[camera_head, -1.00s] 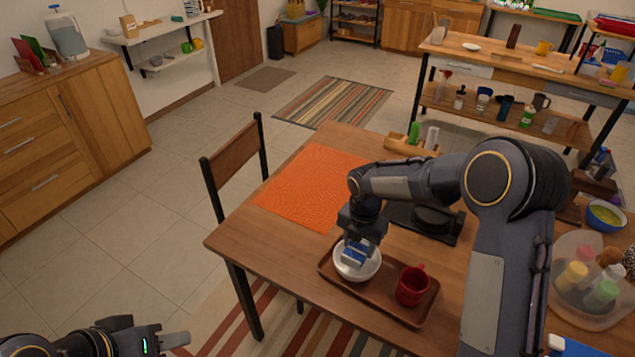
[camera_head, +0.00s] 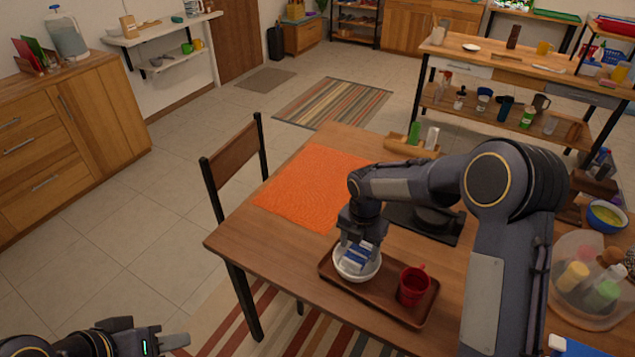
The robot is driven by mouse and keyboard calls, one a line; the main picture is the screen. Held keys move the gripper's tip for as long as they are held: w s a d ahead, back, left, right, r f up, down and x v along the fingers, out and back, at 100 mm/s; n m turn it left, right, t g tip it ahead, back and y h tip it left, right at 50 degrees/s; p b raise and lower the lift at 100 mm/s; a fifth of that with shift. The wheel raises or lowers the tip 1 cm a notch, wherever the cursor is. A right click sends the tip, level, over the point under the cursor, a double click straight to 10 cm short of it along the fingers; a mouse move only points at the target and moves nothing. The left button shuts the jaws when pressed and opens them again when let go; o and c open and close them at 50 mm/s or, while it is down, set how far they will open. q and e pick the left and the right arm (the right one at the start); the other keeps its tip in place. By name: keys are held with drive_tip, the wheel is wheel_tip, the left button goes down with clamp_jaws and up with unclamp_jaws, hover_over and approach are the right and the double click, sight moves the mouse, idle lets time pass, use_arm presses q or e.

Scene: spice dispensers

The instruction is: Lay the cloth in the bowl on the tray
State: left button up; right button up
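The blue and white cloth (camera_head: 357,257) is in the white bowl (camera_head: 360,278), with its upper part between or just below the fingers of my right gripper (camera_head: 358,245). The bowl stands at the left end of the brown tray (camera_head: 375,302) on the wooden table. My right gripper points down over the bowl. The gap between its fingers and the cloth is too small to make out. My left gripper (camera_head: 178,341) is at the lower left, away from the table, and seems empty; its finger opening is unclear.
A red mug (camera_head: 413,287) stands on the tray right of the bowl. An orange mat (camera_head: 312,188) lies behind the tray, and a dark flat stand (camera_head: 425,225) is behind my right forearm. A chair (camera_head: 236,160) stands at the table's left side.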

drive_tip(key=shift+o, duration=0.7)
